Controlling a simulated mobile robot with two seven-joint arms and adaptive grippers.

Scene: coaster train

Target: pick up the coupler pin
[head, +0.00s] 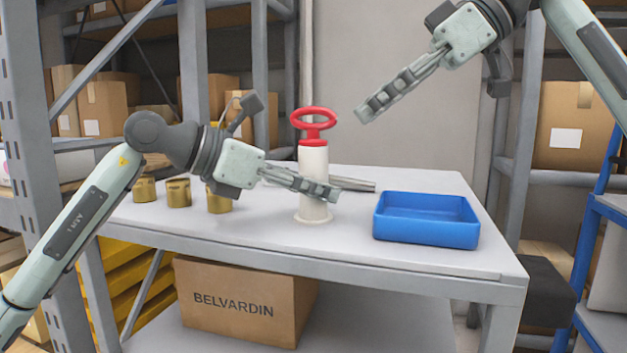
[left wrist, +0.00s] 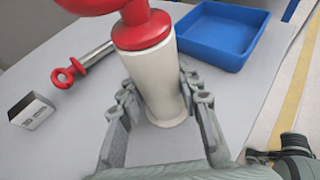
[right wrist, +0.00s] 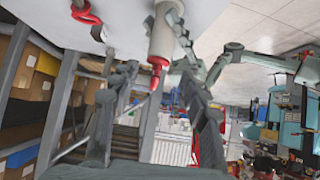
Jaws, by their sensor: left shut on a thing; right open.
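The coupler pin, a silver rod with a red ring at one end, lies on the table behind the white cylinder. Its rod (head: 356,185) shows in the head view, and its red ring (left wrist: 68,75) shows in the left wrist view. A white cylinder (head: 313,168) with a red ring handle (head: 313,118) stands upright on the table. My left gripper (head: 330,192) is shut on the cylinder's lower body, one finger on each side (left wrist: 163,92). My right gripper (head: 368,112) is open and empty, raised above the table, right of the red handle and apart from everything.
A blue tray (head: 425,240) stands right of the cylinder and looks empty. Brass cylinders (head: 178,192) stand at the table's left. Grey shelf posts (head: 505,140) stand behind the table.

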